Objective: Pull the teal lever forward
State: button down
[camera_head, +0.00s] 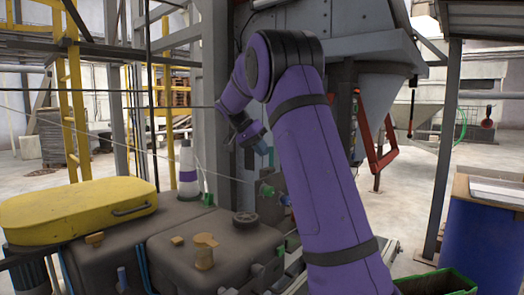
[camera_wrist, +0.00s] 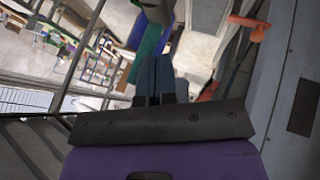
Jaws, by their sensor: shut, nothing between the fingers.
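My gripper (camera_head: 262,148) is in front of the grey machine column in the head view, mostly behind my purple arm. In the wrist view my gripper (camera_wrist: 153,62) is shut, its dark blue fingers together and nothing between them. A teal bar (camera_wrist: 148,42), which looks like the teal lever, shows just beyond the fingertips in the wrist view. It runs up toward a grey-green end piece. I cannot tell whether the fingers touch it. In the head view I cannot make out the lever clearly behind my arm and gripper.
An orange-red handle (camera_wrist: 248,25) is right of the fingers in the wrist view. A red frame (camera_head: 378,150) hangs on the machine's right. A green knob (camera_head: 267,190) is below my gripper. Brown tanks (camera_head: 190,245) and a yellow cover (camera_head: 75,210) fill the lower left.

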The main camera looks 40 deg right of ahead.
aim_at(271, 169)
jog(key=shift+s+r+t, duration=0.15)
jog(key=shift+s+t, duration=0.2)
jog(key=shift+t, duration=0.15)
jog(key=shift+s+d+r+m+t+y, duration=0.1)
jog(key=shift+s+m+t+y, duration=0.1)
jog(key=shift+s+t, duration=0.2)
jog(key=shift+s+r+m+t+y, duration=0.1)
jog(key=shift+s+m+t, duration=0.15)
jog(key=shift+t, duration=0.25)
jog(key=shift+s+d+m+t, duration=0.15)
jog(key=shift+s+m+t, duration=0.1)
jog(key=shift+s+t, duration=0.8)
jog(key=s+t, duration=0.1)
jog(key=t, duration=0.1)
jog(key=s+f+m+t, duration=0.1)
jog(key=t, duration=0.1)
jog(key=shift+s+d+f+y, duration=0.15)
jog(key=shift+s+d+y, duration=0.05)
jog(key=shift+s+y, duration=0.15)
jog(key=shift+s+f, duration=0.1)
jog(key=shift+s, duration=0.1)
